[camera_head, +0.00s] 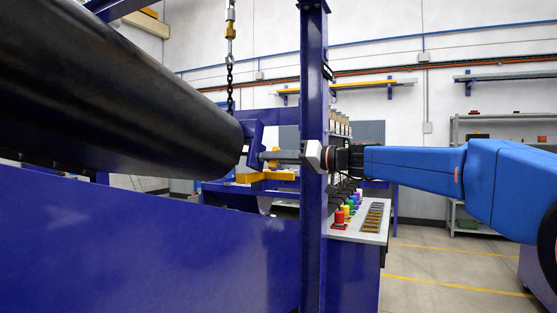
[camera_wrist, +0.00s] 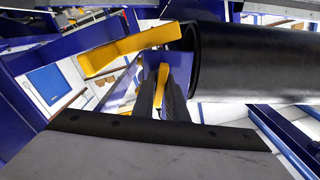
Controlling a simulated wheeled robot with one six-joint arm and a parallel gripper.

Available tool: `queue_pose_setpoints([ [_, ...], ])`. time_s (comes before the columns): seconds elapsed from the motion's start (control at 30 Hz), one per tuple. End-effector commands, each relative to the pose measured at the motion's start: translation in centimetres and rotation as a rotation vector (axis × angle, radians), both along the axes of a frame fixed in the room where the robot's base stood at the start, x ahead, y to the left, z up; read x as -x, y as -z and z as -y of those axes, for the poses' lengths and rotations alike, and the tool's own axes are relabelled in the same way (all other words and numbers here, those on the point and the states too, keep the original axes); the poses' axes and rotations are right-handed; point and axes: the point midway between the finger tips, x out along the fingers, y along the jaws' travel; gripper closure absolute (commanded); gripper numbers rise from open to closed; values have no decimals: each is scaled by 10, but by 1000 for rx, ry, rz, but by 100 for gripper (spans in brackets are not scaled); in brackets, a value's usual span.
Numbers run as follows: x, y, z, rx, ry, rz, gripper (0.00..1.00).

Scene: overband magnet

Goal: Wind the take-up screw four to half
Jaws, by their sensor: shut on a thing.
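My gripper (camera_head: 272,157) reaches in from the right, past the blue upright, to the end of the black roller (camera_head: 120,85). In the wrist view my gripper's dark fingers (camera_wrist: 162,88) are shut on a narrow yellow piece (camera_wrist: 163,78), which looks like the handle of a take-up screw. The screw's number and how far it is wound cannot be read. A larger yellow bar (camera_wrist: 130,47) lies just beside the fingers in the wrist view; a yellow bracket (camera_head: 265,176) shows below the gripper in the head view. The screw's shaft is mostly hidden.
A blue upright post (camera_head: 313,220) stands close in front of my wrist. A chain (camera_head: 229,80) hangs behind the roller. A bench panel with coloured knobs (camera_head: 342,216) stands below my arm. The floor (camera_head: 440,262) at the right is clear.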

Motion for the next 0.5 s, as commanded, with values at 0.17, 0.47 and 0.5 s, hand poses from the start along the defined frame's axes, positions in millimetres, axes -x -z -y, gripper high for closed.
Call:
queue_pose_setpoints([
  [0.17,0,0,0,56,1,154,100],
  [0.47,-1,1,0,128,0,349,100],
  [0.5,-1,1,0,130,0,354,100],
])
